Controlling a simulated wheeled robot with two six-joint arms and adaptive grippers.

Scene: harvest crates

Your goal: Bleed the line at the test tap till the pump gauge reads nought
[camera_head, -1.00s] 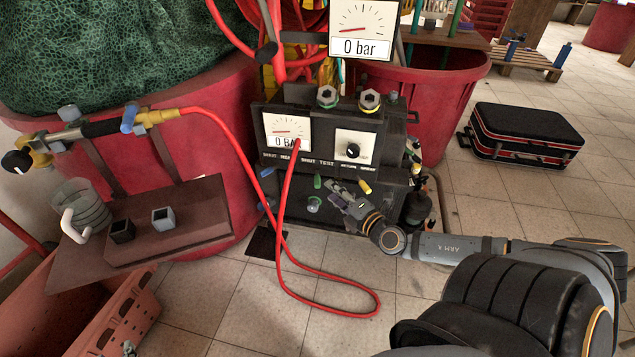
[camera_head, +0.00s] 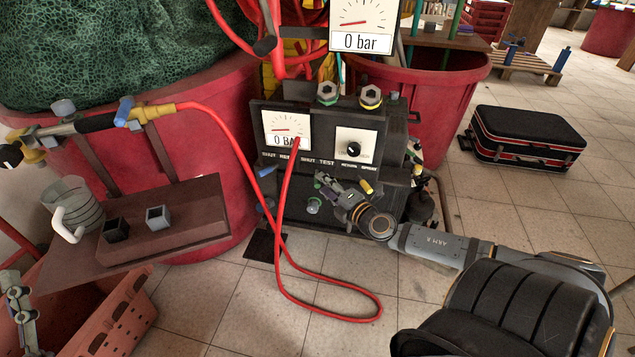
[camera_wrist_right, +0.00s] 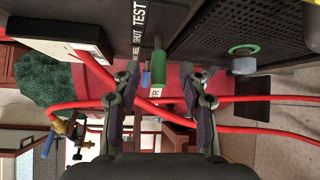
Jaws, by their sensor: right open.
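The black pump box (camera_head: 275,180) has a gauge (camera_head: 283,124) reading 0 BAR, partly crossed by the red hose. A larger gauge (camera_head: 362,24) above reads 0 bar. The green lever of the test tap (camera_wrist_right: 158,68) hangs under the TEST lettering in the right wrist view. My right gripper (camera_head: 328,186) is at the box front; its open fingers (camera_wrist_right: 160,92) stand either side of the lever, with gaps on both sides. In the head view it mostly hides the lever. My left gripper (camera_head: 20,308) shows partly at the lower left edge; its jaws are unclear.
Blue (camera_head: 267,171) and yellow levers (camera_head: 366,187) flank the test tap, and a green-ringed outlet (camera_wrist_right: 243,62) is close by. A red hose (camera_head: 330,313) loops over the floor. A shelf (camera_head: 190,238) with a jug (camera_head: 75,207) stands left.

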